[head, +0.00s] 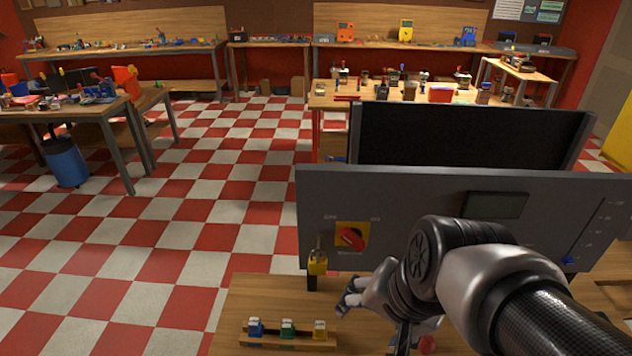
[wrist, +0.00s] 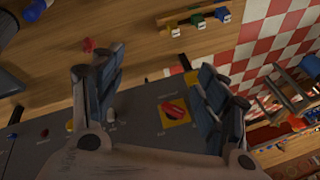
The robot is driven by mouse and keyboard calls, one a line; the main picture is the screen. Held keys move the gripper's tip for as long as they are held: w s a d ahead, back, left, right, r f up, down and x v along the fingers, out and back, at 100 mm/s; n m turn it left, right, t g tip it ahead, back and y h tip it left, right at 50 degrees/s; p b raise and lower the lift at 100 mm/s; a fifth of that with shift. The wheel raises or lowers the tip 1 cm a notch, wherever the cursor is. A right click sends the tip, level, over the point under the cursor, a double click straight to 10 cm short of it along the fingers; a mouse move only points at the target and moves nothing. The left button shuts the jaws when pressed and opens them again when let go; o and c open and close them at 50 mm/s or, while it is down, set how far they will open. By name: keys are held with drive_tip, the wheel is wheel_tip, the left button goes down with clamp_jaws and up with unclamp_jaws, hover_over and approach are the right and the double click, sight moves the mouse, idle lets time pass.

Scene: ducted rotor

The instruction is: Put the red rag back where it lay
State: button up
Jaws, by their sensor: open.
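My gripper (head: 352,297) is open, in front of the grey control panel (head: 420,205). In the wrist view its fingers (wrist: 162,85) are wide apart with nothing held between them. A small red thing (wrist: 88,45) lies on the wooden bench top, beyond the left finger in the wrist view. It also shows low in the head view (head: 427,344), partly behind my arm. I cannot tell whether it is the red rag. No other cloth is clearly seen. The panel has a red rotary switch on a yellow plate (head: 351,237).
A wooden rack (head: 270,343) with blue, green and yellow padlocks stands on the bench's left part. A yellow padlock (head: 317,264) hangs at the panel's lower left corner. Bare wood lies between rack and panel. Other benches with many small items stand behind, across the checkered floor.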

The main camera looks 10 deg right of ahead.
drive_tip(key=s+a+r+n, duration=0.1)
drive_tip(key=s+r+n, duration=0.1)
drive_tip(key=s+n, duration=0.3)
drive_tip(key=n, duration=0.3)
drive_tip(key=shift+s+r+h, duration=0.25)
drive_tip(key=shift+s+h, duration=0.05)
drive_tip(key=shift+s, duration=0.1)
wheel_tip(320, 180, down, 4)
drive_tip(key=b, duration=0.3)
drive_tip(key=shift+r+b, duration=0.15)
drive_tip(key=shift+b, duration=0.2)
